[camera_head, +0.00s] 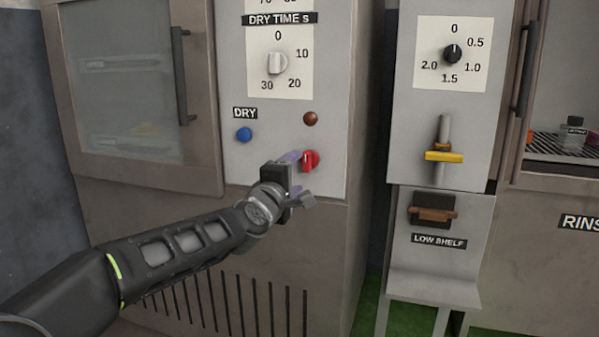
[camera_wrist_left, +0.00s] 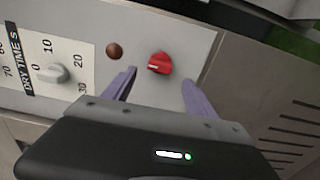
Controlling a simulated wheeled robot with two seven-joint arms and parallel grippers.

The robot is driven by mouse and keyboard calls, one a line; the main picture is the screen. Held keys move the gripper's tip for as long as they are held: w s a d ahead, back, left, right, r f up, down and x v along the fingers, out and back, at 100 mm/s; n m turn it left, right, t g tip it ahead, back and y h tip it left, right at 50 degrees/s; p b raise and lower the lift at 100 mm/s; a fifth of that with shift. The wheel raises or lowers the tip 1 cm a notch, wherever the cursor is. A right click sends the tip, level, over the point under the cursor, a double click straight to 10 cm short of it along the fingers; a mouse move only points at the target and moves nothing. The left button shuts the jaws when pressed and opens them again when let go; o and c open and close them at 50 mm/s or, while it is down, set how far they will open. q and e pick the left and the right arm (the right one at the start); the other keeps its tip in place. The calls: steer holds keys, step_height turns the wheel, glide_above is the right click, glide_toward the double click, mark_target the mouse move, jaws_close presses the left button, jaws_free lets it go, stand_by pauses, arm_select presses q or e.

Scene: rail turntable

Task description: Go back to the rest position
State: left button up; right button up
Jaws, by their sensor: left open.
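My left gripper (camera_head: 295,178) is in front of the dryer's control panel, close to a red knob (camera_head: 311,160). In the left wrist view my left gripper (camera_wrist_left: 160,88) has its two purple fingers spread apart. The red knob (camera_wrist_left: 159,63) shows between and beyond the fingertips, with nothing held. I cannot tell the exact gap between fingers and knob. My right gripper is not in view.
The panel has a white dry-time dial (camera_head: 277,63), a blue button (camera_head: 244,134) and a brown round lamp (camera_head: 310,118). To the right are a yellow lever (camera_head: 444,156), a low shelf (camera_head: 433,287) and a wire rack (camera_head: 557,148). A glass door (camera_head: 130,80) is at left.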

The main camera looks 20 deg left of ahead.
arm_select(q)
steer(key=shift+s, duration=0.1)
stand_by(0.3)
